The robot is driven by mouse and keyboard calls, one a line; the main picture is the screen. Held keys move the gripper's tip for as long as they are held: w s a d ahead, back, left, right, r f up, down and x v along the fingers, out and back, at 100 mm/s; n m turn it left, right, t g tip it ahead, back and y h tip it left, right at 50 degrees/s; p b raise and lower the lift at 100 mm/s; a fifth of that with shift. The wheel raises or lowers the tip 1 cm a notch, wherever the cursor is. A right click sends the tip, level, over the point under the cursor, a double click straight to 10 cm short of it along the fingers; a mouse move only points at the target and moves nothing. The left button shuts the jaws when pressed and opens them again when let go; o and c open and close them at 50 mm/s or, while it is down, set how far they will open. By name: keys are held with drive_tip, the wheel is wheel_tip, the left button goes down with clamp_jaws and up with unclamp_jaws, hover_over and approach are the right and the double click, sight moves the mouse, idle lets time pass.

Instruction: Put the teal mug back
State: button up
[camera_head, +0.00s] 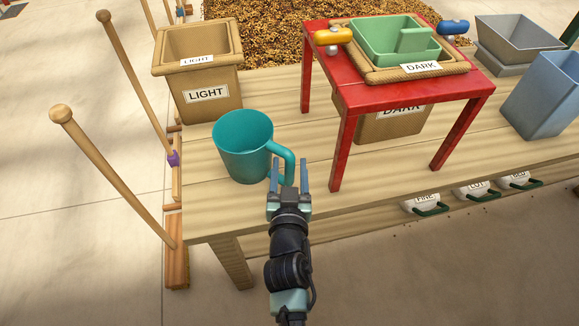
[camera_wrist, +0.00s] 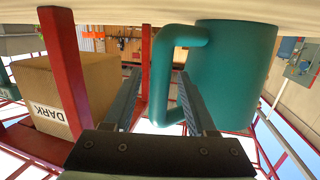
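The teal mug (camera_head: 240,143) stands upright on the wooden table, near its left front edge, with its handle toward the right and front. My gripper (camera_head: 289,166) is open at the mug's handle, one finger to each side of it. In the wrist view, which is upside down, the mug (camera_wrist: 232,75) fills the right side, and its handle shows between the open fingers of my gripper (camera_wrist: 160,80). I see no clear contact between the fingers and the handle.
A red stand (camera_head: 345,125) is close right of my gripper, bearing a tray and green container (camera_head: 375,42). A LIGHT box (camera_head: 207,105) is behind the mug; a DARK box (camera_head: 380,125) is under the stand. Wooden poles (camera_head: 115,180) rise at left. A blue bin (camera_head: 540,95) stands right.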

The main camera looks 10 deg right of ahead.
drive_tip(key=shift+r, duration=0.2)
drive_tip(key=shift+s+a+f, duration=0.1)
drive_tip(key=shift+s, duration=0.2)
drive_tip(key=v, duration=1.1)
drive_tip(key=shift+s+p, duration=0.2)
drive_tip(key=shift+p, duration=0.25)
drive_tip(key=shift+a, duration=0.1)
